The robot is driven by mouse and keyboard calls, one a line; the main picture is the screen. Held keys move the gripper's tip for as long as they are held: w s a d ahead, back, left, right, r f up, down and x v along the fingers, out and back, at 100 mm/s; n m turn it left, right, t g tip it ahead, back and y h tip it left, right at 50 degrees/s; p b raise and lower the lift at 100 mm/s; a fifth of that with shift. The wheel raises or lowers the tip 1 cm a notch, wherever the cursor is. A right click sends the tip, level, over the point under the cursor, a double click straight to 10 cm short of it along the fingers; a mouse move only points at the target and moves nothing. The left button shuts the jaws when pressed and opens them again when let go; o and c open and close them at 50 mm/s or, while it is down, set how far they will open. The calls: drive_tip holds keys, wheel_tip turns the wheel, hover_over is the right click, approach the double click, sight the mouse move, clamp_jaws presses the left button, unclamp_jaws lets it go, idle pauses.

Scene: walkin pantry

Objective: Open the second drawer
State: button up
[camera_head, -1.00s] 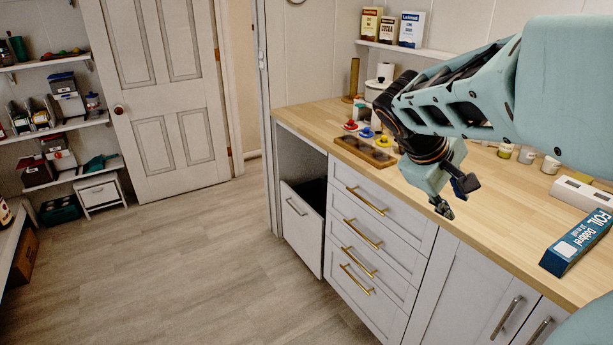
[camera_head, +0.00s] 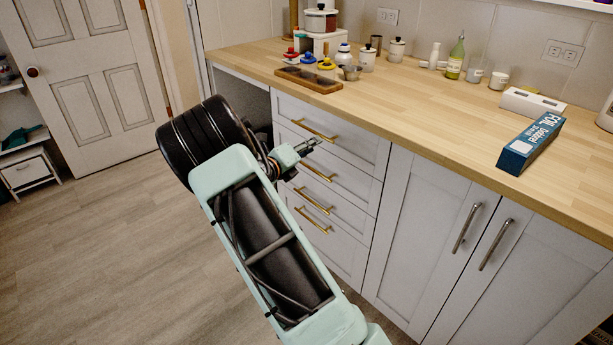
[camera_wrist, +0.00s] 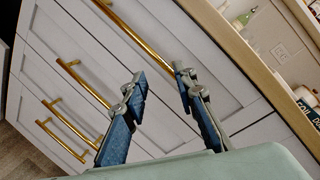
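The white drawer stack stands below the counter, with its drawers shut. The second drawer (camera_head: 345,172) has a brass bar handle (camera_head: 318,171), partly behind my gripper in the head view. My gripper (camera_head: 313,146) is in front of the stack, between the top handle (camera_head: 312,130) and the second handle in that view. In the wrist view my gripper (camera_wrist: 160,84) is open and empty, with its two blue-grey fingers apart. There the top handle (camera_wrist: 137,37) runs toward the fingertips, and the second handle (camera_wrist: 83,84) lies to their left. No contact with either handle is clear.
The wooden counter (camera_head: 420,100) overhangs the drawers and holds a foil box (camera_head: 530,143), a wooden tray (camera_head: 308,79) and jars. Cupboard doors (camera_head: 410,215) with steel handles are to the right. Clear floor (camera_head: 110,240) lies to the left, before a closed white door (camera_head: 90,70).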

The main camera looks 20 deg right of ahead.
sight(311, 169)
drive_tip(key=w+a+f+n+t+y+b, duration=0.25)
drive_tip(key=f+n, duration=0.55)
drive_tip(key=f, duration=0.7)
drive_tip(key=shift+g, duration=0.35)
drive_tip(key=x, duration=0.3)
drive_tip(key=b+x, duration=0.1)
drive_tip(key=x, duration=0.3)
drive_tip(key=b+x, duration=0.1)
drive_tip(key=x, duration=0.3)
drive_tip(key=shift+w+a+r, duration=0.2)
drive_tip(key=shift+w+r, duration=0.05)
drive_tip(key=shift+r, duration=0.15)
clamp_jaws()
